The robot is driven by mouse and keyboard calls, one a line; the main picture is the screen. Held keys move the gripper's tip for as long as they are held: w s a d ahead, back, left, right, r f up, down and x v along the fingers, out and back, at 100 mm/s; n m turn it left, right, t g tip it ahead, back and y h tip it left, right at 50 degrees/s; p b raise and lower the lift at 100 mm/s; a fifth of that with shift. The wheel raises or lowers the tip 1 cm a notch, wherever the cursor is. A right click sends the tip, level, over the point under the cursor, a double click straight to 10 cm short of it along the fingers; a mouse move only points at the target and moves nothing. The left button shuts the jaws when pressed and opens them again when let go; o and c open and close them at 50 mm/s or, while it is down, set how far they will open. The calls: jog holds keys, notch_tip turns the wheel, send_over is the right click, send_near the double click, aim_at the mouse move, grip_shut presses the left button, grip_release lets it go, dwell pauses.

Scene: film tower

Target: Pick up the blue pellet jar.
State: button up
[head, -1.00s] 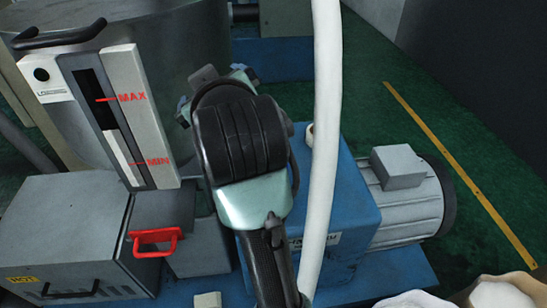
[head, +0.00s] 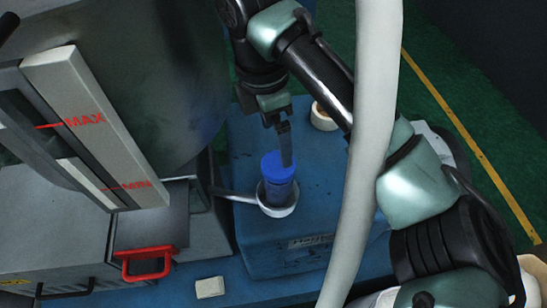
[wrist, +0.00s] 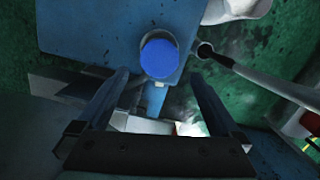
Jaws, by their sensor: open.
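The blue pellet jar (head: 279,180) stands upright in a white ring-shaped holder (head: 278,208) on top of a blue machine housing. Its round blue lid also shows in the wrist view (wrist: 159,56), beyond the fingertips and near the middle. My gripper (head: 284,145) is just above and behind the jar in the head view, with a finger close to the lid. In the wrist view the two fingers (wrist: 158,80) are spread apart with nothing between them. I cannot tell whether a finger touches the jar.
A thick white hose (head: 367,150) runs down in front of my arm. A hopper with a MAX/MIN level gauge (head: 95,125) stands at left, above a red handle (head: 145,262). A roll of tape (head: 323,117) and a small pale block (head: 210,287) lie nearby.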

aim_at(280, 165)
jog(key=f, duration=0.2)
jog(key=f+b, duration=0.1)
jog(key=f, duration=0.1)
jog(key=f+b, duration=0.1)
jog(key=f, duration=0.1)
jog(key=shift+s+d+f, duration=0.1)
jog(key=shift+d+f, duration=0.2)
jog(key=shift+d, duration=0.1)
jog(key=shift+w+d+f+b, duration=0.1)
jog(key=shift+w+f+b, duration=0.1)
jog(key=shift+f, duration=1.35)
jog(key=shift+w+d+f+b, duration=0.1)
jog(key=shift+f+b, duration=0.05)
jog(key=shift+f, duration=1.4)
jog(key=shift+r, duration=0.15)
jog(key=c, duration=1.5)
